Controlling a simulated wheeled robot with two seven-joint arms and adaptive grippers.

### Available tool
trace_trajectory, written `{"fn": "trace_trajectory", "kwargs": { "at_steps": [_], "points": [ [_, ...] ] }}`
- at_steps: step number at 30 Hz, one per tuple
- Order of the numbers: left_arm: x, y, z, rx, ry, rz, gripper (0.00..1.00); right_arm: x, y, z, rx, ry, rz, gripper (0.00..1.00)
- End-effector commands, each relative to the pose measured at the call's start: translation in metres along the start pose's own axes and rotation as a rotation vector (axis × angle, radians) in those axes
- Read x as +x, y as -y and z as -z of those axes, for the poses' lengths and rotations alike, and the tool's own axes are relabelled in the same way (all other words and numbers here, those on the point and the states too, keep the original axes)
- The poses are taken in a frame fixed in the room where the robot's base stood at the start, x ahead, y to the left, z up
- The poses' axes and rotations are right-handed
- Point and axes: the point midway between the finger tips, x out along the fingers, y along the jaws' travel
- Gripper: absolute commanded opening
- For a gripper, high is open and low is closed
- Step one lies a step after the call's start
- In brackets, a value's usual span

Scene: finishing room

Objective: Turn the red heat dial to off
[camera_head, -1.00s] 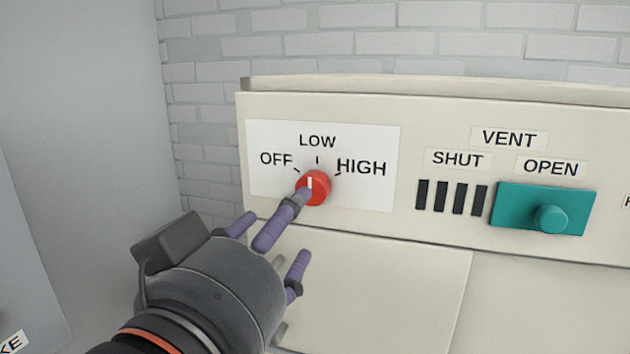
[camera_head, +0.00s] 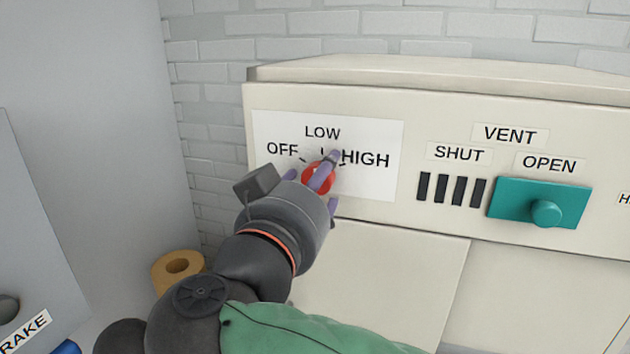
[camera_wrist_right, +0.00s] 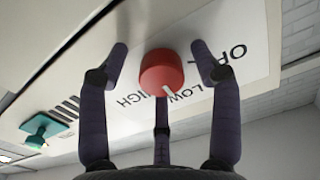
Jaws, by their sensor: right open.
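The red heat dial (camera_head: 318,181) is on a white label plate (camera_head: 375,184) marked OFF, LOW and HIGH, on the cream panel. My right gripper (camera_head: 313,166) is at the dial, and its purple fingers cover part of it. In the right wrist view the dial (camera_wrist_right: 162,72) sits between the open, spread fingers of the gripper (camera_wrist_right: 161,58), with no clear contact. The dial's white pointer (camera_wrist_right: 168,91) points about toward LOW. My left gripper is not in view.
A teal vent slider (camera_head: 546,212) is at the OPEN end of its slots, right of the dial. A tan roll (camera_head: 177,267) stands below left near the grey wall. A cabinet with a partly hidden label reading "RAKE" (camera_head: 23,333) is at lower left.

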Motion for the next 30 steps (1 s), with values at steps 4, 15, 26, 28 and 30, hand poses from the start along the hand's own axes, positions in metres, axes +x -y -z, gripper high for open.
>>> {"fn": "trace_trajectory", "kwargs": {
  "at_steps": [4, 15, 26, 28, 30],
  "points": [
    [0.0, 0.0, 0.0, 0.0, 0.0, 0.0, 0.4, 0.0, 0.0, 0.0, 0.0, 0.0, 0.0, 0.39],
    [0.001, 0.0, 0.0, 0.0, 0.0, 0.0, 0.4, 0.0, 0.0, -0.001, -0.009, 0.002, -0.001, 0.09],
    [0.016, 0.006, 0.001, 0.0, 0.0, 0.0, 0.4, 0.0, 0.001, -0.005, -0.171, 0.003, -0.001, 0.09],
    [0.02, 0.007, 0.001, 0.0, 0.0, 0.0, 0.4, 0.0, 0.001, -0.005, -0.228, 0.004, 0.0, 0.09],
    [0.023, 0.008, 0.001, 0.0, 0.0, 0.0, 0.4, 0.0, 0.001, -0.005, -0.291, 0.004, 0.0, 0.09]
  ]
}}
